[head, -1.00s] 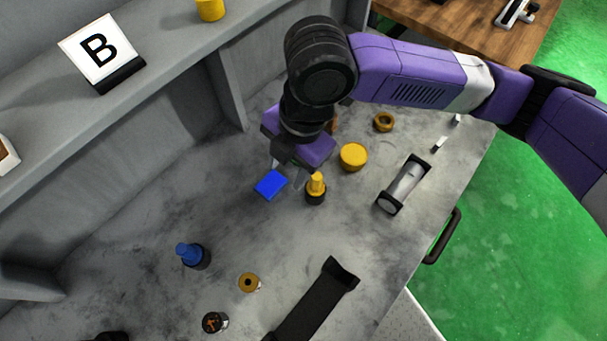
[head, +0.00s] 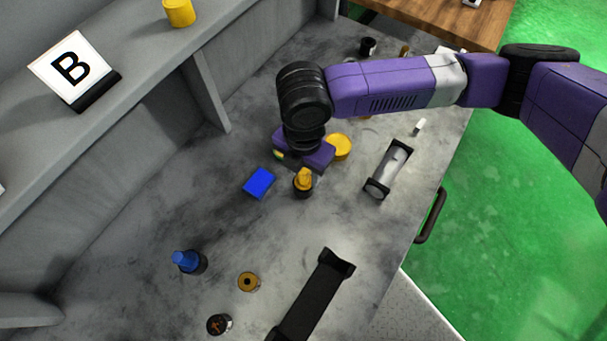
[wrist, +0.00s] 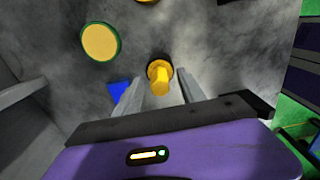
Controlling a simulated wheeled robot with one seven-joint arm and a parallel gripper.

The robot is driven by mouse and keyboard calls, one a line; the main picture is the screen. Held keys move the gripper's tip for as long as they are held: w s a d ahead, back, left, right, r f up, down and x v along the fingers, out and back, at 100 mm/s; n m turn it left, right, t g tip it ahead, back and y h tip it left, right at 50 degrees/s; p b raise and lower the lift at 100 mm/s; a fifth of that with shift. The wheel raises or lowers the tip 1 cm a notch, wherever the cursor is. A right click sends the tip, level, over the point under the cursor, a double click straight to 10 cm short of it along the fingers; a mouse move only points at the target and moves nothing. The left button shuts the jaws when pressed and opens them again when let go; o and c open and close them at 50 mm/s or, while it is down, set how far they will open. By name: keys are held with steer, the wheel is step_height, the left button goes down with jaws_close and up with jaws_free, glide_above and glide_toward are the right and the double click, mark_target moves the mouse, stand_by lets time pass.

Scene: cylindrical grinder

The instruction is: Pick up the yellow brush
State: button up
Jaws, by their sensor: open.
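The yellow brush (head: 303,182) stands upright on the grey bench, with a yellow handle above a round black base. In the wrist view the brush (wrist: 160,77) shows centrally beyond my finger ends, its handle pointing toward the camera. My gripper (wrist: 161,86) is open, with one finger on each side of the brush in that picture. Nothing is held. In the head view my purple hand is just behind and above the brush, and its fingers are mostly hidden. I cannot tell whether a finger touches the handle.
A blue block (head: 259,183) lies close left of the brush. A yellow round piece (head: 340,146) is behind it. A clear cylinder in a black holder (head: 388,169) is right. A blue brush (head: 187,262), a brass ring (head: 248,281) and a black stand (head: 313,296) are nearer.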

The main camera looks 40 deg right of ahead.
jaws_close()
steer(key=shift+r, duration=0.1)
stand_by(0.3)
